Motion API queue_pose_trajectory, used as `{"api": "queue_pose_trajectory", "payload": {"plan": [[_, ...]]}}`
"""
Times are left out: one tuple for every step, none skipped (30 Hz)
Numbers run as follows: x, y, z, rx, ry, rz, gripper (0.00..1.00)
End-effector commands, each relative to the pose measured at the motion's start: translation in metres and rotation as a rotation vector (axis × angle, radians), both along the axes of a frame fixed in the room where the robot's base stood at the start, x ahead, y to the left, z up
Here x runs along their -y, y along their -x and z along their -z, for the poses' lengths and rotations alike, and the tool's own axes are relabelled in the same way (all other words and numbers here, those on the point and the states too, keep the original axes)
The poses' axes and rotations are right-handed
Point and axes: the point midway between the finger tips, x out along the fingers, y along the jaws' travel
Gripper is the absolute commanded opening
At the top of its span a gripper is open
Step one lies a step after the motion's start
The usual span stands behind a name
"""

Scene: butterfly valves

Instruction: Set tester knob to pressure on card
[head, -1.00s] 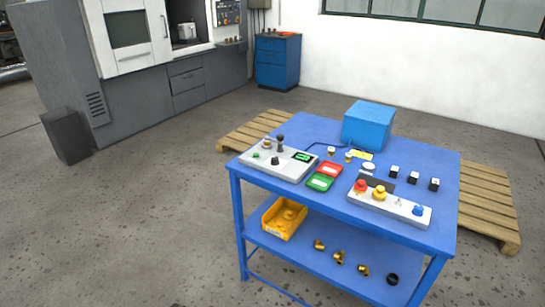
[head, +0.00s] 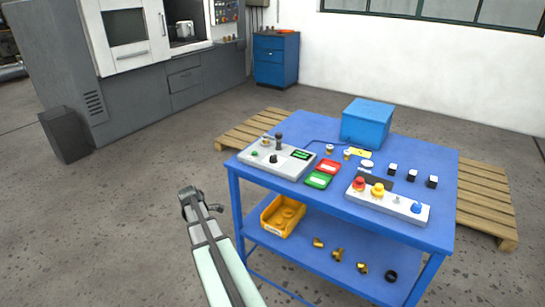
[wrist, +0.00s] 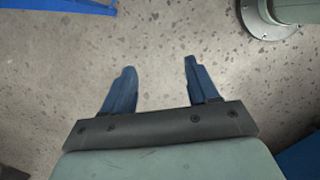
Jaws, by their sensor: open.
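The tester (head: 277,157) is a pale grey box with a small dark display at the left end of the blue table. A black knob (head: 273,159) and a small green button show on its top, with a dark upright part behind them. The knob's setting is too small to read. A yellow card (head: 360,153) lies by the blue box; its writing cannot be read. My gripper (wrist: 158,80) shows in the wrist view with its two blue fingers apart and nothing between them, over bare floor. In the head view my arm stands left of the table, apart from the tester.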

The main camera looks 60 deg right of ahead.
Motion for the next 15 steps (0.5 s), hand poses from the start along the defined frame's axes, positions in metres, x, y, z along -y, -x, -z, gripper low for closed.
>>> {"api": "queue_pose_trajectory", "payload": {"plan": [[0.021,-0.005,-0.019,0.010,0.010,-0.022,0.59],[0.031,-0.006,-0.029,0.013,0.015,-0.039,0.59],[0.045,-0.007,-0.042,0.017,0.022,-0.062,0.59],[0.055,-0.008,-0.053,0.019,0.028,-0.078,0.59],[0.064,-0.008,-0.063,0.020,0.033,-0.095,0.59],[0.078,-0.007,-0.077,0.022,0.041,-0.117,0.59],[0.088,-0.007,-0.088,0.023,0.047,-0.134,0.59],[0.098,-0.006,-0.099,0.024,0.053,-0.150,0.59],[0.111,-0.004,-0.113,0.025,0.062,-0.173,0.59],[0.120,-0.003,-0.125,0.025,0.069,-0.189,0.59],[0.130,-0.001,-0.136,0.024,0.075,-0.205,0.59],[0.142,0.002,-0.151,0.022,0.084,-0.226,0.59],[0.152,0.005,-0.163,0.022,0.091,-0.242,0.59],[0.161,0.007,-0.174,0.020,0.098,-0.258,0.59],[0.173,0.011,-0.190,0.017,0.108,-0.279,0.59]]}}
